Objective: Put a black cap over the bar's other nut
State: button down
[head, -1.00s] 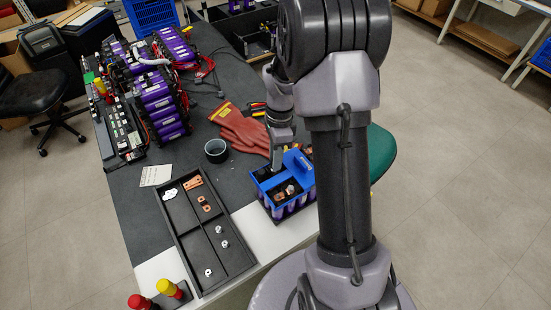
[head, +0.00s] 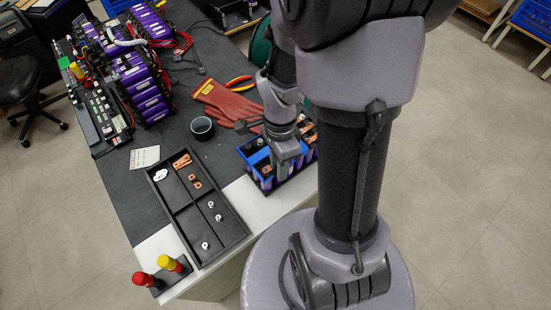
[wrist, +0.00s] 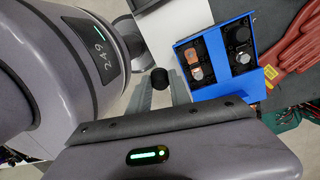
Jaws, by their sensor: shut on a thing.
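My gripper (head: 287,166) is over the near left part of the blue battery module (head: 246,154). In the wrist view my gripper (wrist: 160,90) is shut on a small black cap (wrist: 159,78), which is held off to the left of the module (wrist: 222,92). The module's left pocket there shows a copper bar (wrist: 193,64) with silvery nuts. Its right pocket is dark, with a round black cap (wrist: 242,35) and a round grey nut-like piece (wrist: 242,57). I cannot make out a bar under them. The arm covers part of the module in the head view.
A black divided tray (head: 228,241) with copper pieces and nuts stands left of the module. Behind are a dark cup (head: 202,128), red gloves (head: 222,103) and purple battery packs (head: 143,90). Red-handled (head: 144,280) and yellow-handled (head: 167,260) tools stand at the front left.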

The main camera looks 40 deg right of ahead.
jog(key=w+n+h, duration=0.1)
jog(key=w+n, duration=0.1)
jog(key=w+d+n+t+b, duration=0.1)
jog(key=w+n, duration=0.1)
jog(key=w, duration=0.1)
jog(key=w+d+n+h, duration=0.1)
jog(key=w+n, duration=0.1)
jog(key=shift+w+d+n+h, duration=0.15)
jog(key=shift+w+n+h, duration=0.15)
jog(key=w+n+t, duration=0.1)
jog(key=w+r+n+b, duration=0.1)
jog(key=w, duration=0.1)
jog(key=w+n+t, duration=0.1)
jog(key=w+n, duration=0.1)
jog(key=shift+w+d+r+t, duration=0.2)
jog(key=shift+d+r+t, duration=0.05)
jog(key=shift+t, duration=0.05)
jog(key=shift+n, duration=0.3)
jog(key=shift+s+a+b+x, duration=0.15)
jog(key=shift+b+x, duration=0.6)
jog(key=shift+x, duration=0.25)
jog(key=shift+s+a+b+x, duration=0.1)
jog(key=shift+b+x, duration=0.6)
jog(key=shift+x, duration=0.25)
jog(key=shift+b, duration=0.35)
jog(key=shift+f, duration=0.1)
